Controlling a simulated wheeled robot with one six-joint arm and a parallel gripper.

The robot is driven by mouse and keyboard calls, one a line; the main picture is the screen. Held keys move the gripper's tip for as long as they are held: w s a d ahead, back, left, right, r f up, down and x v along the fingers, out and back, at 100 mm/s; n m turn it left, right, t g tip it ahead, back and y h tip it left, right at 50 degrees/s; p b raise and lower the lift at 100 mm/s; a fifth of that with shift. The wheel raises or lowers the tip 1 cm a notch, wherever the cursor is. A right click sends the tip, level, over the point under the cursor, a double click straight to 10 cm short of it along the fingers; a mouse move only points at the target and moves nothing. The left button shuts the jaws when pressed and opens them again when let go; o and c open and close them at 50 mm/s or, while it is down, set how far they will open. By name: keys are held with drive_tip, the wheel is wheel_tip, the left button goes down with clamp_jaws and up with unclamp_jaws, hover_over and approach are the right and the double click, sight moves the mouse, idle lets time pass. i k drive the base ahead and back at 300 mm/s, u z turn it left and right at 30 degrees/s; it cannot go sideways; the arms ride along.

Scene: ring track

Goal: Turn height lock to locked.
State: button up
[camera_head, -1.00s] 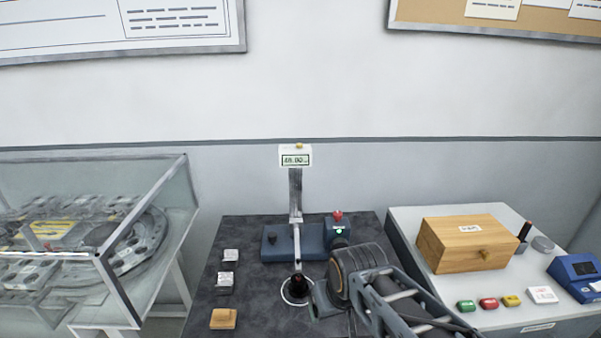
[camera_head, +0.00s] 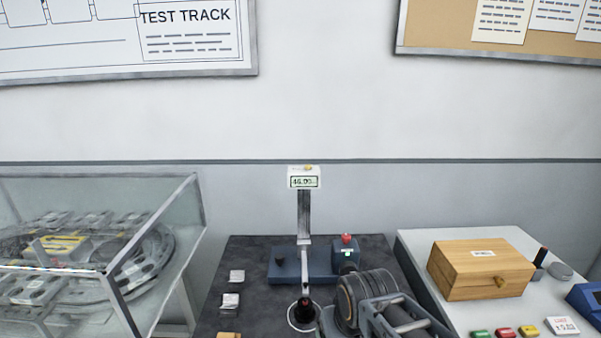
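The height gauge stands on the dark bench top. It has a blue base (camera_head: 288,273), a grey upright column (camera_head: 304,215) and a white display (camera_head: 304,181) on top, reading about 46.00, with a small yellow part above. A dark knob (camera_head: 280,259) sits on the base's left. My arm's wrist is in front, right of the gauge; my gripper's fingers cannot be made out.
A dark round piece in a pale ring (camera_head: 303,312) lies in front of the gauge. A glass case (camera_head: 100,250) flanks the bench's left; a white table with a wooden box (camera_head: 481,268) is on the right.

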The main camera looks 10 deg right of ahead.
sight(346, 238)
drive_tip(key=z, duration=0.55)
drive_tip(key=k, duration=1.3)
drive_tip(key=u, duration=0.1)
drive_tip(key=i, duration=0.6)
drive_tip(key=u, duration=0.55)
drive_tip(key=i, duration=1)
drive_tip(key=z, duration=0.45)
